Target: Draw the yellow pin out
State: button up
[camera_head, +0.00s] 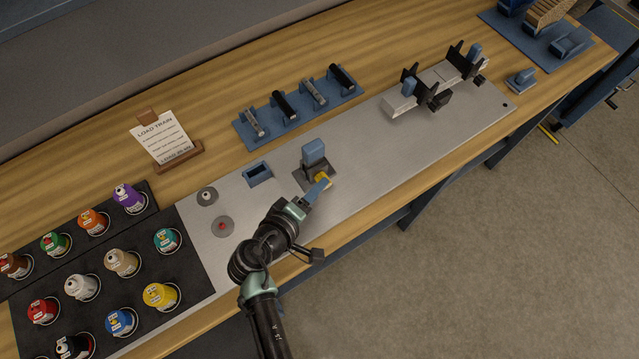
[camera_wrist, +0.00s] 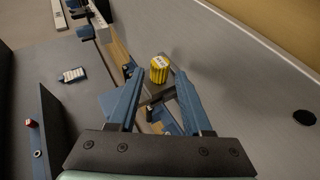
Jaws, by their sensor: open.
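The yellow pin (camera_head: 323,177) shows as a small yellow patch at the front of a dark block with a blue post (camera_head: 314,150), on the grey metal plate. In the wrist view its ribbed yellow head (camera_wrist: 159,70) lies between the two blue fingertips, with a pale label on top. My gripper (camera_head: 320,186) is open, its fingers at the pin's near side. In the wrist view my gripper (camera_wrist: 161,75) has a gap on each side of the pin head. I cannot tell whether the tips reach past it. The pin's shaft is hidden.
A blue rack (camera_head: 297,119) with several cylinders lies behind. A black-and-grey fixture (camera_head: 432,92) stands to the right. Several coloured cups (camera_head: 123,262) sit on dark trays at left. A sign (camera_head: 160,138) stands at the back. The plate (camera_head: 390,150) right of the block is clear.

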jog(key=shift+x, duration=1.4)
grip_shut()
